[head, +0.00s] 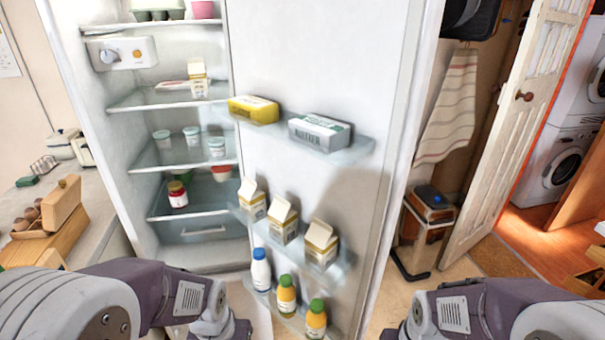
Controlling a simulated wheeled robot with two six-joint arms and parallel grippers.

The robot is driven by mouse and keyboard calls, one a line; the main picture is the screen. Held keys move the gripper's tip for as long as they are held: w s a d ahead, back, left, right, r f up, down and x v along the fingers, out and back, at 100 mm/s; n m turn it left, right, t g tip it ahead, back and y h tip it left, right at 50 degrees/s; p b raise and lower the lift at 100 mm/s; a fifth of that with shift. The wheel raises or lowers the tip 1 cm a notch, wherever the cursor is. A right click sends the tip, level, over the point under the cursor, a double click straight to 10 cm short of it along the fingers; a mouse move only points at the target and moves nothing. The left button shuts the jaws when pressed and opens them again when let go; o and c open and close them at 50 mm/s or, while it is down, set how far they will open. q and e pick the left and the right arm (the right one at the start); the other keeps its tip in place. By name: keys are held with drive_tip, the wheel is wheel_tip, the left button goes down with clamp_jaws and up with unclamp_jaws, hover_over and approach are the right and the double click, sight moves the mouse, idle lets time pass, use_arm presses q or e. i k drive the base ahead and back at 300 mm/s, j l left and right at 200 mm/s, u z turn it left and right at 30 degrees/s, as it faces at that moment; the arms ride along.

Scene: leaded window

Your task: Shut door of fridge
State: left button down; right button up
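The fridge (122,160) stands open at the left, with shelves of food showing inside. Its white door (320,60) is swung wide open to the right, inner side facing me. Door shelves hold a yellow packet (253,110), a butter packet (319,132), several cartons (284,222) and several bottles (287,295). My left arm comes in at the lower left, in front of the fridge's base. My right arm comes in at the lower right, to the right of the door. Both arms' gripper fingertips are out of view below the frame.
A counter (85,215) with a wooden egg box (45,230) is left of the fridge. Right of the door are a striped towel (450,105), a bin (428,215) and an open panelled door (525,110). Some floor (400,290) is clear there.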

sight(366, 66)
drive_tip(key=i+l+u, duration=0.15)
drive_tip(key=l+u, duration=0.3)
drive_tip(key=l, duration=0.15)
drive_tip(key=i+l+u, duration=0.1)
drive_tip(key=l+u, duration=0.3)
drive_tip(key=l, duration=0.25)
drive_tip(key=l+u, duration=0.45)
drive_tip(key=l, duration=0.2)
drive_tip(key=k+l+u, duration=0.15)
drive_tip(key=l+u, duration=0.3)
drive_tip(key=l, duration=0.15)
drive_tip(key=i+l+u, duration=0.25)
drive_tip(key=k+l+z, duration=0.2)
drive_tip(key=k+l, duration=0.1)
drive_tip(key=l, duration=0.05)
